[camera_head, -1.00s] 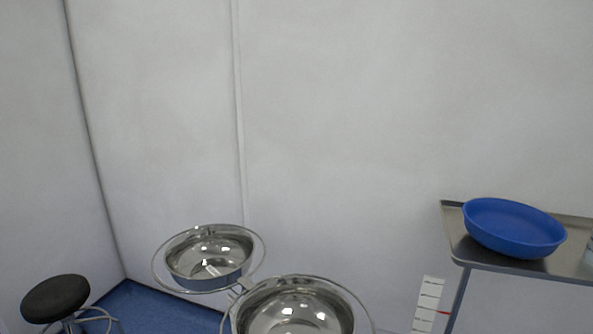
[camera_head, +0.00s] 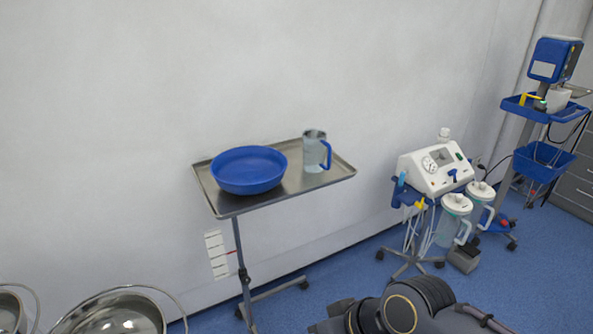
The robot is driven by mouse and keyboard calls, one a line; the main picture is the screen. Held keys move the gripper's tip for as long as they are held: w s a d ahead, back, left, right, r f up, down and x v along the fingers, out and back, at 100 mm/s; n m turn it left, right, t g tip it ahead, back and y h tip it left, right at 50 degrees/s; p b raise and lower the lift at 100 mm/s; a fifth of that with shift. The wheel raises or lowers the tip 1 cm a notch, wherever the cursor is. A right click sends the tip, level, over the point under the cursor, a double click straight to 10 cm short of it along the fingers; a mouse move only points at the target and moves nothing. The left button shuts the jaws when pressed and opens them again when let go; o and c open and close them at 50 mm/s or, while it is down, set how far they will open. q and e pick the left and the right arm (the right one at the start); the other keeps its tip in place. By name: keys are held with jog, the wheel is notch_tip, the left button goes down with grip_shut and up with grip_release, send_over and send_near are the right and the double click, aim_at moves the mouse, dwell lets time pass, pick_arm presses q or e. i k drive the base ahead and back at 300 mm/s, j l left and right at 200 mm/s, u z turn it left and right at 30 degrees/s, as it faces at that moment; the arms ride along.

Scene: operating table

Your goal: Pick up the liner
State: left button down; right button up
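A suction unit (camera_head: 436,168) stands on a wheeled stand at the right. Two clear canisters with white lids and handles hang at its side, a nearer canister (camera_head: 453,222) and a farther canister (camera_head: 481,203). I cannot tell for sure which thing is the liner; it may be part of these canisters. A clear jug (camera_head: 314,152) with a blue handle stands on a steel tray table (camera_head: 297,183). Part of my dark arm shows at the bottom right edge. Neither of my grippers is in view.
A blue basin (camera_head: 249,170) sits on the tray table, left of the jug. Steel bowls (camera_head: 113,320) stand at the bottom left. A blue equipment trolley (camera_head: 545,110) and grey drawers (camera_head: 577,178) are at the far right. Blue floor between the tray table and suction unit is free.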

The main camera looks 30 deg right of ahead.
aim_at(250, 169)
jog(key=z, duration=0.8)
jog(key=l+u, duration=0.1)
jog(key=u, duration=0.3)
jog(key=i+l+u, duration=0.1)
jog(key=u, duration=0.3)
jog(key=l+u, duration=0.1)
jog(key=u, duration=0.3)
jog(key=l+u, duration=0.15)
jog(key=u, duration=0.25)
jog(key=l+u, duration=0.25)
jog(key=l, duration=0.25)
jog(key=k+l+u, duration=0.1)
jog(key=l+u, duration=0.15)
jog(key=l, duration=0.2)
jog(key=k+l+u, duration=0.1)
jog(key=l+u, duration=0.15)
jog(key=l, duration=0.25)
jog(key=k+l, duration=0.1)
jog(key=l, duration=0.2)
jog(key=k+l, duration=0.1)
jog(key=l, duration=0.25)
